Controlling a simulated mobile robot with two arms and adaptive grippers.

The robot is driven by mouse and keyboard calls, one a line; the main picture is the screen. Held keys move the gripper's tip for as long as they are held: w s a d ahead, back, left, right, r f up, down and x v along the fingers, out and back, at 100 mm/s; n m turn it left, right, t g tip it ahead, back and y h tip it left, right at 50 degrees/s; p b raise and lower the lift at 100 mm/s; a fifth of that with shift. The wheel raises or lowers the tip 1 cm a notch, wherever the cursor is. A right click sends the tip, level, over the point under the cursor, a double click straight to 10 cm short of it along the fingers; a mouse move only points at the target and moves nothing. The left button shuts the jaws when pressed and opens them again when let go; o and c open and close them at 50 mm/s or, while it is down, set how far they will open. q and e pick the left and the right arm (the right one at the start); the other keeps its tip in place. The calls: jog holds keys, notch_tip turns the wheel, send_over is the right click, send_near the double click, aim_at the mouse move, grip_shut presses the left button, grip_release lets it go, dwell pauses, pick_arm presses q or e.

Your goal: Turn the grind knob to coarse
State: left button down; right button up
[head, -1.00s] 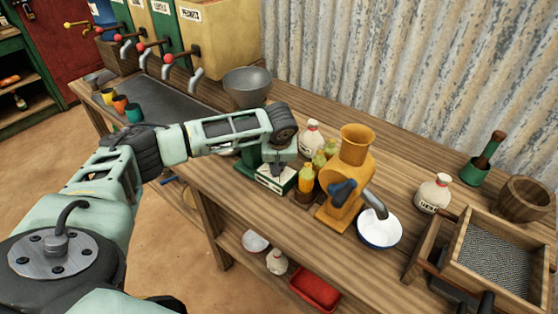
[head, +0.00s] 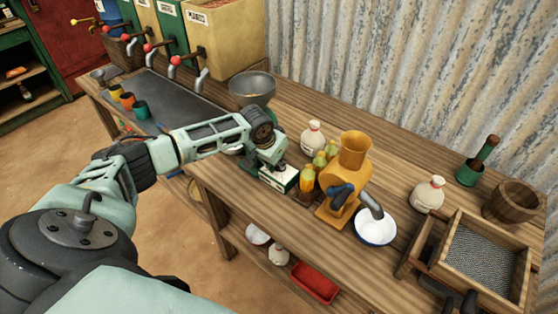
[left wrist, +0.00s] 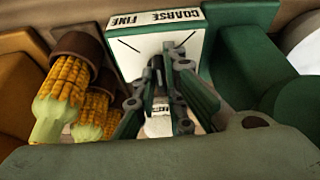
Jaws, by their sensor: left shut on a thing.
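The green grinder box (head: 279,178) stands on the wooden bench with a white panel. In the left wrist view the panel (left wrist: 158,41) shows upside down, with the words COARSE and FINE and two slanted black marks. My left gripper (head: 272,163) is at this box; in the left wrist view its fingers (left wrist: 168,75) are shut on a small dark part in front of the panel, which I take for the grind knob. The fingers hide most of the knob, so its pointing direction cannot be told. My right gripper is not in view.
Corn cobs (left wrist: 68,85) stand in brown cups close beside the box. A yellow mill (head: 350,175) and a white bowl (head: 375,229) are to the right. Bare bench lies at the back.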

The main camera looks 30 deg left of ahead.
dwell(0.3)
pick_arm(q)
jog(key=c, duration=1.8)
grip_release()
jog(key=v, duration=1.2)
jog(key=shift+s+a, duration=0.1)
jog(key=shift+a, duration=0.05)
